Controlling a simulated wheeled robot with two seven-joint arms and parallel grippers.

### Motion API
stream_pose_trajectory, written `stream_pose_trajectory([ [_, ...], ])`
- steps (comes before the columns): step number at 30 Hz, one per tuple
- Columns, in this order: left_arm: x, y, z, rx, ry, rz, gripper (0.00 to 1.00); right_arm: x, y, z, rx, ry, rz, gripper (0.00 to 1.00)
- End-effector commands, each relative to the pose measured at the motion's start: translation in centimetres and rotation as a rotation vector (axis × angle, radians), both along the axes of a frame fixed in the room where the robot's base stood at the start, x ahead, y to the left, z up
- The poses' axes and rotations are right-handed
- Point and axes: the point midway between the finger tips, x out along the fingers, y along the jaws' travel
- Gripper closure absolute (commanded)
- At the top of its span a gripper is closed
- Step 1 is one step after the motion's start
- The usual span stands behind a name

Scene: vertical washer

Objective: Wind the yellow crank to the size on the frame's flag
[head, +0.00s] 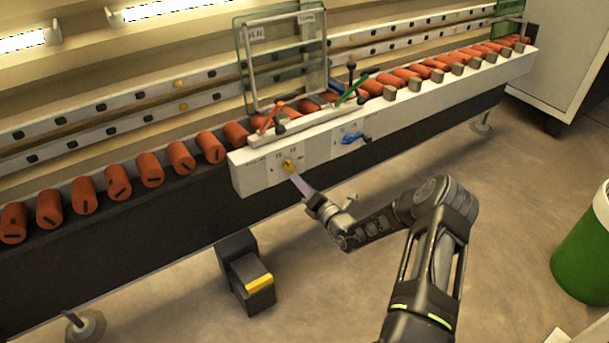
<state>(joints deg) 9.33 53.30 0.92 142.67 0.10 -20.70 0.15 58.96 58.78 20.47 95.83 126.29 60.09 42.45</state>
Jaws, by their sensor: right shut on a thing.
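The yellow crank (287,164) is on the white front panel (253,177) of the washer, near its left end. My right gripper (303,187) reaches it from the lower right and is shut on it; its tips and the crank's handle are small and partly hidden. A grey metal frame (326,55) stands upright with a glass pane above the panel. A small white flag (255,33) with dark print hangs at its upper left; I cannot read the size surely. Another pale label (307,18) is at its upper right. My left gripper is not in view.
A blue lever (352,138), a green lever (352,89) and an orange lever (270,116) are near the crank. Orange rollers (150,168) line the conveyor. A green bin (583,250) is at right.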

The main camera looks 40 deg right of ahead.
Motion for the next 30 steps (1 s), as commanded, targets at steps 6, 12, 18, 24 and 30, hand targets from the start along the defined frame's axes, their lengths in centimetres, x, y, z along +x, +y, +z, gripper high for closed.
stream_pose_trajectory([
  [6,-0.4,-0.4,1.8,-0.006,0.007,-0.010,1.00,0.0,1.1,0.0,0.207,-0.003,-0.001,1.00],
  [12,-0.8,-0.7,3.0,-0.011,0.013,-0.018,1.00,0.0,2.1,-0.1,0.396,-0.007,-0.001,1.00],
  [18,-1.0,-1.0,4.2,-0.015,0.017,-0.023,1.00,0.0,3.1,0.0,0.584,-0.012,-0.002,1.00],
  [24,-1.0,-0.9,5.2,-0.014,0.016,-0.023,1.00,0.0,3.9,0.2,0.745,-0.015,-0.002,1.00],
  [30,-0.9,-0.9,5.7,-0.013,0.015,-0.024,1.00,0.1,4.5,0.3,0.856,-0.018,-0.002,1.00],
])
